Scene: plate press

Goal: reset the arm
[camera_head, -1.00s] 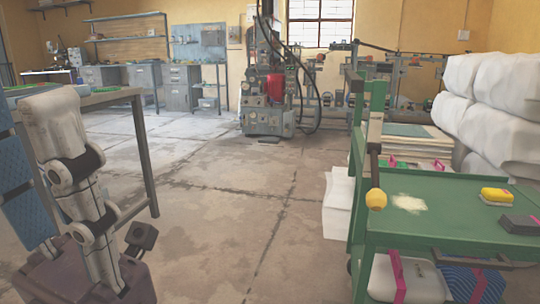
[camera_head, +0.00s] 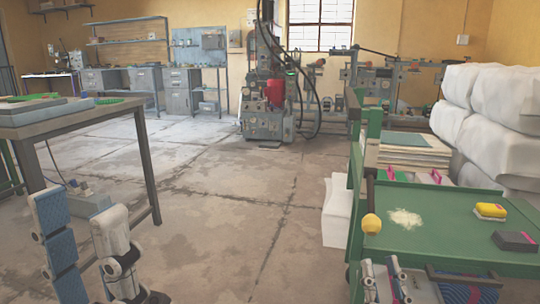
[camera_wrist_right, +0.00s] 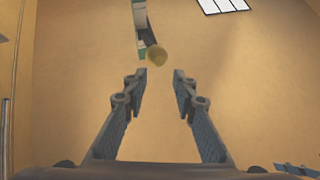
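My left gripper (camera_head: 77,204) is low at the left in the head view, in front of the work table. Its two fingers stand upright and apart, with nothing seen between them. My right gripper (camera_head: 381,263) shows only by its fingertips at the bottom edge, in front of the green cart (camera_head: 440,222). The right wrist view shows this gripper (camera_wrist_right: 157,78) with fingers spread and empty. A yellow ball knob (camera_head: 371,224) on a rod stands at the cart's left side. In the wrist view the knob (camera_wrist_right: 157,55) appears beyond the fingertips, apart from them.
A table (camera_head: 100,112) stands at left. White sacks (camera_head: 500,95) are piled at right. A machine (camera_head: 265,110) stands behind. The middle floor is clear.

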